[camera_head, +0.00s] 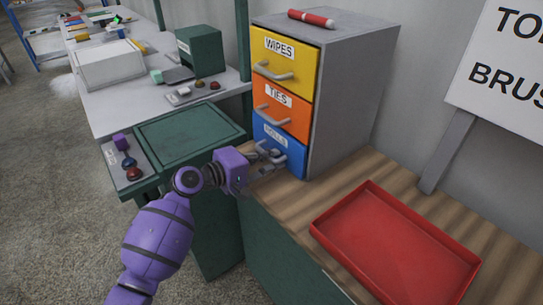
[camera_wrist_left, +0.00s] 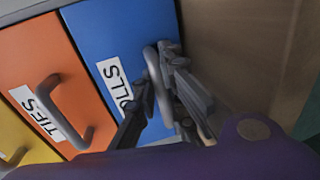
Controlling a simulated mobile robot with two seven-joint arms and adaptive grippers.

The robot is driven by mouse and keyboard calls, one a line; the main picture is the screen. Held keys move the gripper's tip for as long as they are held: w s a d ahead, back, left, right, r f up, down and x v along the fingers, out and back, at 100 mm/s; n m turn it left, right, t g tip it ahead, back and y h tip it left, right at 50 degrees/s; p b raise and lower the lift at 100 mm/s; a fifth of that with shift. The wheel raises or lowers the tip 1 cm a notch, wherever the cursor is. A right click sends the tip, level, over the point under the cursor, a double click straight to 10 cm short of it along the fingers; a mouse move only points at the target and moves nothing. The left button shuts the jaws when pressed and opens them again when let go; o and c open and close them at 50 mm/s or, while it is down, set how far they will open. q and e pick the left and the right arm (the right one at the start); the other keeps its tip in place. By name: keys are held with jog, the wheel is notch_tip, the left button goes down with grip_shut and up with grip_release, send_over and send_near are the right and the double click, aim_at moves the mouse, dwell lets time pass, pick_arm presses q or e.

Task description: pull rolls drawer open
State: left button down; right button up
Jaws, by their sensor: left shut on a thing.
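The blue rolls drawer (camera_head: 281,148) is the lowest of three in a grey cabinet (camera_head: 352,85). Its front looks flush with the drawers above. In the left wrist view the blue drawer (camera_wrist_left: 115,40) shows a white label partly hidden by a finger. My left gripper (camera_head: 268,158) is at the front of this drawer. In the left wrist view its dark fingers (camera_wrist_left: 160,95) are shut on the drawer's grey handle (camera_wrist_left: 154,75). My right gripper is not in view.
The orange ties drawer (camera_head: 281,107) and yellow wipes drawer (camera_head: 286,62) sit above. A red tray (camera_head: 395,245) lies on the wooden bench to the right. A red cylinder (camera_head: 311,18) lies on top of the cabinet. A green bench surface (camera_head: 190,132) is at left.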

pick_arm(q)
jog(key=f+v, duration=0.1)
jog(key=v, duration=0.7)
jog(key=f+v, duration=0.2)
jog(key=v, duration=0.7)
jog(key=shift+s+a+f+p, duration=0.2)
jog(key=shift+s+a+p, duration=0.1)
jog(key=shift+a+p, duration=0.15)
jog(key=c, duration=2.1)
grip_release()
jog(key=v, duration=1.2)
